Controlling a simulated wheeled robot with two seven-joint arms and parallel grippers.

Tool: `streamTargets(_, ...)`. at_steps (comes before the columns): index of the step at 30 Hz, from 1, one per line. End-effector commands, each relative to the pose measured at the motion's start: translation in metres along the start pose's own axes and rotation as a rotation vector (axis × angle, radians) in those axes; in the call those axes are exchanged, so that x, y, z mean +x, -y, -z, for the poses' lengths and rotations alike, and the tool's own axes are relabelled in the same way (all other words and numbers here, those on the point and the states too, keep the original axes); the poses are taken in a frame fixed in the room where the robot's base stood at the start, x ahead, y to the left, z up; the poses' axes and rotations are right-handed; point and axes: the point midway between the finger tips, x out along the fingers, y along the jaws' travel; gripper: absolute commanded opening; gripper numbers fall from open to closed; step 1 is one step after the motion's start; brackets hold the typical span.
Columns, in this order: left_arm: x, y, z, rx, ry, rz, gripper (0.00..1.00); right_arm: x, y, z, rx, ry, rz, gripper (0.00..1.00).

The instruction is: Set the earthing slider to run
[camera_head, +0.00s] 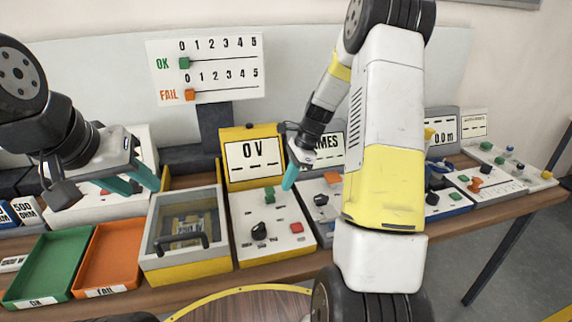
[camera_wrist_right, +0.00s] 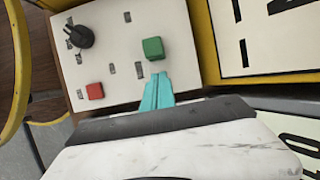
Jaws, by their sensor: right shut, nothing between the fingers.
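A white control panel (camera_head: 245,222) stands below the yellow "0 V" display (camera_head: 252,156). It carries a green block (camera_head: 269,193), a black knob (camera_head: 259,231) and a red button (camera_head: 296,227). The green block may be the earthing slider, but its labels are too small to read. In the right wrist view the green block (camera_wrist_right: 153,48) sits just beyond the fingertips of my right gripper (camera_wrist_right: 157,90). My right gripper (camera_head: 289,178) is shut and empty, close to the block; contact cannot be told. My left gripper (camera_head: 140,183) is open and empty, far left.
A clear-lidded box (camera_head: 153,264) with a black handle stands left of the panel. Green (camera_head: 40,270) and orange (camera_head: 107,262) trays lie further left. More panels stand to the right, partly hidden by my right arm. A yellow-rimmed round surface (camera_head: 240,306) is in front.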

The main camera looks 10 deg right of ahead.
Motion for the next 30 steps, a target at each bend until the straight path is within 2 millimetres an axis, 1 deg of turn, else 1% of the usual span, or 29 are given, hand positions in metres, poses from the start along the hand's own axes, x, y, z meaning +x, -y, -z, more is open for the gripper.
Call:
streamTargets(1, 0.000, 0.000, 0.000, 0.000, 0.000, 0.000, 0.36, 0.003, 0.000, -0.006, -0.001, 0.000, -0.001, 0.00)
streamTargets(3, 0.000, 0.000, 0.000, 0.000, 0.000, 0.000, 0.36, 0.005, -0.001, -0.011, 0.000, 0.000, -0.001, 0.00)
streamTargets(6, 0.000, 0.000, 0.000, 0.000, 0.000, 0.000, 0.36, 0.006, -0.001, -0.016, 0.001, -0.001, -0.001, 0.00)
streamTargets(16, 0.000, 0.000, 0.000, 0.000, 0.000, 0.000, 0.36, 0.007, 0.000, -0.017, 0.001, -0.001, -0.001, 0.00)
streamTargets(18, 0.000, 0.000, 0.000, 0.000, 0.000, 0.000, 0.36, 0.008, 0.000, -0.020, 0.000, -0.001, -0.001, 0.00)
streamTargets(20, 0.000, 0.000, 0.000, 0.000, 0.000, 0.000, 0.36, 0.011, 0.000, -0.028, -0.003, 0.000, -0.002, 0.00)
streamTargets(24, 0.000, 0.000, 0.000, 0.000, 0.000, 0.000, 0.36, 0.022, -0.001, -0.056, -0.006, 0.000, -0.004, 0.00)
streamTargets(26, 0.000, 0.000, 0.000, 0.000, 0.000, 0.000, 0.36, 0.026, -0.001, -0.066, -0.005, 0.000, -0.003, 0.00)
streamTargets(30, 0.000, 0.000, 0.000, 0.000, 0.000, 0.000, 0.36, 0.031, 0.000, -0.078, -0.001, -0.001, -0.002, 0.00)
